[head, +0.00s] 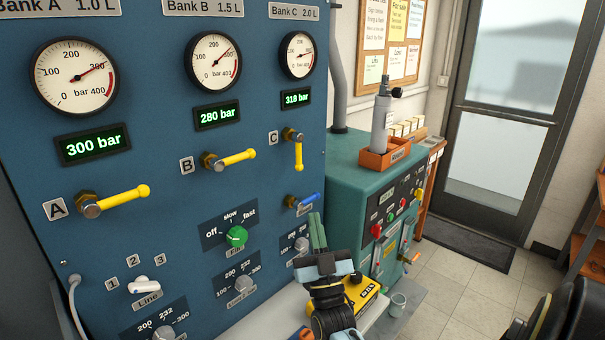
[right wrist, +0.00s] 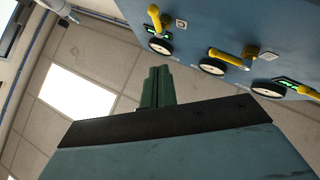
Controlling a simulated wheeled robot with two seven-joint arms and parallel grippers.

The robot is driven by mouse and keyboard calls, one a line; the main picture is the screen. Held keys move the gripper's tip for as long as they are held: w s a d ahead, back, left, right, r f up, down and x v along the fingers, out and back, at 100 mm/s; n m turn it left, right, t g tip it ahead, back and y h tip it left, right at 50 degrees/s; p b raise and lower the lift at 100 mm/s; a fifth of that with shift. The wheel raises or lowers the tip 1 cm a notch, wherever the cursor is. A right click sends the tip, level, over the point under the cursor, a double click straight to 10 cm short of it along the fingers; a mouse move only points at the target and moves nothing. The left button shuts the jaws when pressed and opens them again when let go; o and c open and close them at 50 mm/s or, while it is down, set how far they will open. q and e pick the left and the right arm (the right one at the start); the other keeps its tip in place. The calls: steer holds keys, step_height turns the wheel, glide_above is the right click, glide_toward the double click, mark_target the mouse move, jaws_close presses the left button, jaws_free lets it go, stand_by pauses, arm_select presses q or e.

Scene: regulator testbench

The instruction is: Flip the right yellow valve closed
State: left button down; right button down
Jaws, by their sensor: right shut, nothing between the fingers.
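The right yellow valve, at label C (head: 298,152), is on the blue panel under the Bank C gauge, its handle hanging straight down. In the right wrist view the valve with the upright-looking yellow handle (right wrist: 155,18) appears to be the same one, near the top edge. My right gripper (head: 317,224) is below and slightly right of valve C in the head view, green fingers pointing up, shut and empty. The fingers also show in the right wrist view (right wrist: 158,80), apart from every handle. My left gripper is not in view.
Yellow valves B (head: 236,159) and A (head: 118,201) have handles pointing right. A blue handle (head: 303,200) is just under valve C, close to my right gripper. A green knob (head: 237,236) is to the left. A teal cabinet (head: 350,170) stands right of the panel.

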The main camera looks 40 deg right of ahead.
mark_target(299, 156)
steer(key=shift+w+d+f+p+x, duration=0.15)
steer(key=shift+w+f+p+x, duration=0.25)
steer(key=shift+x, duration=1.75)
steer(key=shift+w+d+f+p+x, duration=0.2)
steer(key=shift+p+x, duration=0.35)
steer(key=shift+x, duration=1.6)
steer(key=shift+w+d+f+p+x, duration=0.1)
steer(key=shift+w+f+p+x, duration=0.35)
steer(key=shift+x, duration=1.65)
steer(key=shift+s, duration=0.15)
